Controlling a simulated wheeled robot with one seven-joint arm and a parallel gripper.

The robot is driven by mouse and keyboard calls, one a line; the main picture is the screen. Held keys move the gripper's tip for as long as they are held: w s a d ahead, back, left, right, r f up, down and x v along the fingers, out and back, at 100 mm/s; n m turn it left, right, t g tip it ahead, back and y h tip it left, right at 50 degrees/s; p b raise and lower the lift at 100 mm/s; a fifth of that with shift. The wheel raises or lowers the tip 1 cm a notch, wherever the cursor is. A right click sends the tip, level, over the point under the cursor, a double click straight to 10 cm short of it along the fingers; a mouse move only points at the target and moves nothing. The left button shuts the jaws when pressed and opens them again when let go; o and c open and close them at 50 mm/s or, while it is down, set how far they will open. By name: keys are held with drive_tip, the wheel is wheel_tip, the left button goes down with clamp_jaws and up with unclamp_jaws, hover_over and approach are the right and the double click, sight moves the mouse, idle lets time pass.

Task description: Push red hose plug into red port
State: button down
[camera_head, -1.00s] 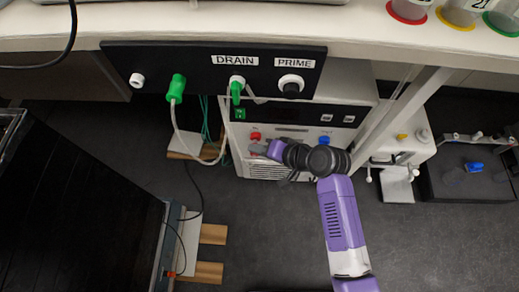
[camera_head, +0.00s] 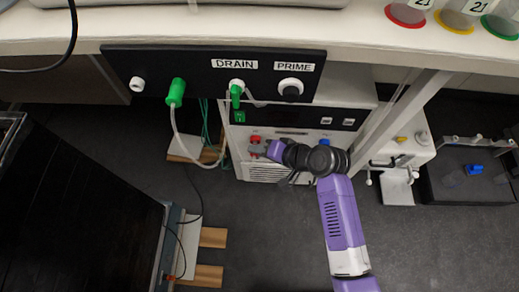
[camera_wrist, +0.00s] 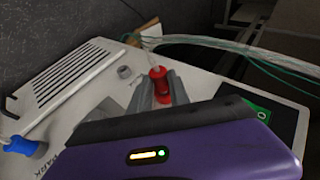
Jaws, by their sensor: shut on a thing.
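My gripper (camera_head: 257,149) is at the left side of the front of the white unit, just below a small red fitting (camera_head: 255,138) that appears to be the red port. In the wrist view, my grey fingers (camera_wrist: 158,92) are shut on the red hose plug (camera_wrist: 158,84). A thin pale hose seems to leave the plug's top end. The fingers hide part of the plug, and its joint with the port is not clear, so I cannot tell how far in it sits.
A blue fitting (camera_head: 325,142) is on the unit's right side; a blue plug (camera_wrist: 20,145) shows at left in the wrist view. Above is the black DRAIN and PRIME panel (camera_head: 205,62) with green connectors. A pale hose (camera_head: 181,130) hangs left of the unit.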

drive_tip(key=shift+w, duration=0.55)
idle(0.4)
drive_tip(key=c, duration=1.1)
unclamp_jaws()
drive_tip(key=shift+c, duration=0.2)
drive_tip(key=p+v, duration=0.2)
drive_tip(key=v, duration=0.5)
drive_tip(key=shift+s+d+r+p, duration=0.2)
drive_tip(key=shift+d+r+p, duration=0.05)
drive_tip(key=shift+p, duration=0.05)
drive_tip(key=shift+f, duration=0.1)
